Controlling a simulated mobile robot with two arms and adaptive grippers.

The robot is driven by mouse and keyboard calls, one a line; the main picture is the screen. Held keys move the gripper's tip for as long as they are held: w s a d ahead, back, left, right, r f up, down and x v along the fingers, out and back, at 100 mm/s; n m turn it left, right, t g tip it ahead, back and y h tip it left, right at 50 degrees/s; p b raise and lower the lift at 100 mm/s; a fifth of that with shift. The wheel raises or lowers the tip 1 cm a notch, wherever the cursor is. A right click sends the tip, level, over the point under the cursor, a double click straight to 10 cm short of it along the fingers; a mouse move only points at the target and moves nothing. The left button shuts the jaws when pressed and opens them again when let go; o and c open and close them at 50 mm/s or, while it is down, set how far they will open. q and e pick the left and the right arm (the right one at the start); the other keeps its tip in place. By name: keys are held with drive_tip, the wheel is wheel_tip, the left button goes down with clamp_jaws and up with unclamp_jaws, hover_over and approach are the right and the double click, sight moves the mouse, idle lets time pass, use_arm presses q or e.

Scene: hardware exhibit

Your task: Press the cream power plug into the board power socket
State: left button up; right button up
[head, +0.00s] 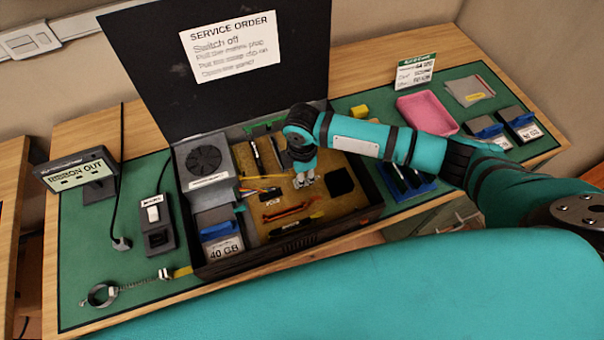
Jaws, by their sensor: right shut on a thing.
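My right gripper (304,182) reaches in from the right, pointing down over the tan board (345,200) inside the open computer case (272,232). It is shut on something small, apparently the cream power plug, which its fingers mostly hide. Coloured wires (262,191) run from the power supply side toward the gripper. The board power socket cannot be made out; the fingers and wrist cover that part of the board. I cannot tell whether plug and socket touch. My left gripper is not in view.
The case's raised black lid (215,95) stands behind. A fan unit (207,160) and a 40 GB drive (222,244) fill its left side. A pink tray (427,113) stands right.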

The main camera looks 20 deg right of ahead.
drive_tip(key=shift+s+f, duration=0.15)
drive_tip(key=shift+f, duration=0.05)
drive_tip(key=o, duration=0.6)
drive_tip(key=shift+o, duration=1)
drive_tip(key=shift+o, duration=0.3)
drive_tip(key=shift+o, duration=1.2)
drive_tip(key=shift+r+p, duration=0.8)
drive_tip(key=shift+p, duration=0.25)
drive_tip(key=shift+r+p, duration=2.9)
drive_tip(key=shift+p, duration=0.4)
